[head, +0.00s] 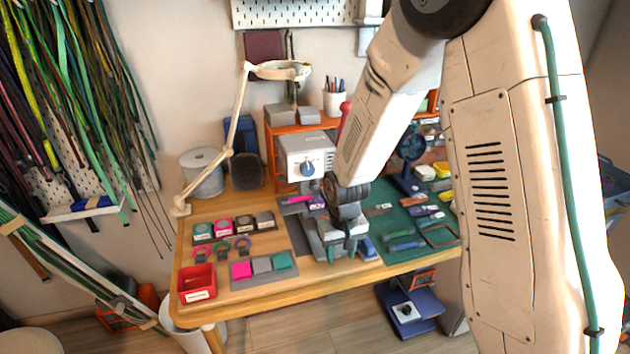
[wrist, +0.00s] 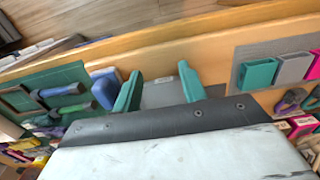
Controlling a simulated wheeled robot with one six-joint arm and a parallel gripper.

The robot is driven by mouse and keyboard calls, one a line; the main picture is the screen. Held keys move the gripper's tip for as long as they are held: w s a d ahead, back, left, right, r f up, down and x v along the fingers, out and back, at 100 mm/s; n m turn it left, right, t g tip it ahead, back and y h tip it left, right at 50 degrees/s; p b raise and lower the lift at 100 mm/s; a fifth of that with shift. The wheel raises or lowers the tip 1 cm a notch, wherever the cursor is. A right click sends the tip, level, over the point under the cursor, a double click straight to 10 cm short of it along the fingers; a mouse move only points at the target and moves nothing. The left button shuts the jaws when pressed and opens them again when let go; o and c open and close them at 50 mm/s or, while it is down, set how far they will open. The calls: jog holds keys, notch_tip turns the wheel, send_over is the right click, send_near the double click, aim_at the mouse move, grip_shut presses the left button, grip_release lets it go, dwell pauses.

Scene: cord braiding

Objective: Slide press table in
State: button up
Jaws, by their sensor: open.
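The press (head: 305,150) stands on the workbench, a pale grey machine with a blue dial on its front. Its table appears to be the grey plate (wrist: 163,93) low at the press's front, near the bench's front edge. My gripper (wrist: 160,87) is open, with one teal finger on each side of this plate in the wrist view. I cannot tell whether the fingers touch it. In the head view my gripper (head: 342,248) is low in front of the press and covers much of its base. A pale panel with a dark strip hides the plate's rear in the wrist view.
A green mat (head: 400,228) with tools lies right of the press, and a blue block (head: 367,249) sits close beside it. Left are a grey mat with colour squares (head: 262,265), a red bin (head: 197,283) and a lamp (head: 236,110). The bench's front edge (head: 300,293) is clear.

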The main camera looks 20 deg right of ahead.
notch_tip(320, 180, up, 8)
jog(key=w+a+r+m, duration=0.5)
jog(key=w+r+m, duration=0.3)
jog(key=m, duration=1)
jog(key=shift+w+a, duration=0.15)
jog(key=shift+w, duration=0.85)
